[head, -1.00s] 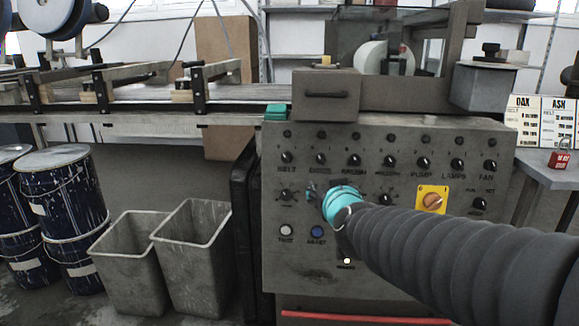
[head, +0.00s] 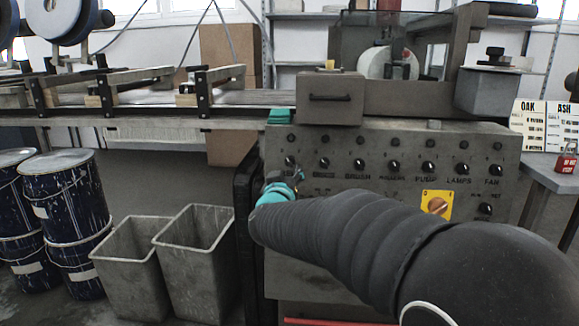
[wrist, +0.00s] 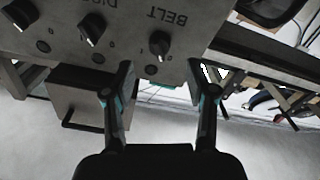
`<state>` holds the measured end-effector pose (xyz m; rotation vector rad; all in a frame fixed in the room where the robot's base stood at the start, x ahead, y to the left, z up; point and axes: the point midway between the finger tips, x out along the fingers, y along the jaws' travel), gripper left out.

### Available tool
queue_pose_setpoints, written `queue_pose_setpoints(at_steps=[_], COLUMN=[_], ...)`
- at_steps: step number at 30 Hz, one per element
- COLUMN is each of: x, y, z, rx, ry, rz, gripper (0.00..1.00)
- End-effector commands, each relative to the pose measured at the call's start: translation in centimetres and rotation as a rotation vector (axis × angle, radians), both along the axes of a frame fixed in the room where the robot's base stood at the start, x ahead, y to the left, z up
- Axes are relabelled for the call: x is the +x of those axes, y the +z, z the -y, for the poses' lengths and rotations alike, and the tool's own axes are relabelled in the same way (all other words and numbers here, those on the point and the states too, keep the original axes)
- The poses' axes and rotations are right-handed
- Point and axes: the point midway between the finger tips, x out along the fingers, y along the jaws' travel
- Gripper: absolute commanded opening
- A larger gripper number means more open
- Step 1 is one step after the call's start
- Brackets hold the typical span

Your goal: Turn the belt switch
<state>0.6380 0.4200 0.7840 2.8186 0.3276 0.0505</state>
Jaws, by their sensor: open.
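The belt switch is a black rotary knob (head: 289,161) at the left end of the upper knob row on the grey control panel (head: 345,143). In the wrist view the belt knob (wrist: 160,43) shows with its BELT label, which my gripper hides in the head view. My gripper (head: 297,177) is just below the belt knob in the head view. In the wrist view my gripper (wrist: 162,80) is open and empty, its fingers spread to either side of the knob's line. The knob lies beyond the fingertips, apart from them.
More knobs run rightward, including a fan knob (head: 492,170). A yellow-plated orange switch (head: 438,205) sits lower right. A drawer-like box (head: 331,107) stands above the panel. Grey bins (head: 130,262) and blue drums (head: 62,195) stand left. My arm covers the panel's lower middle.

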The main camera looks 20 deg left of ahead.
Motion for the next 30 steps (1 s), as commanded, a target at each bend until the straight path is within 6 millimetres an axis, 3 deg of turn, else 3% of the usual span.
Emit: queue_pose_setpoints(at_steps=[3,10,24,30], x=[2.3,5.3,6.3,6.3], y=[-0.1,0.0,0.0,0.0], z=[-0.4,-1.2,-1.4,-1.4], rx=[0.0,0.0,0.0,0.0], ry=[-0.002,-0.001,0.0,0.0], rz=[0.0,-0.001,0.0,0.0], gripper=[0.57,0.57,0.57,0.07])
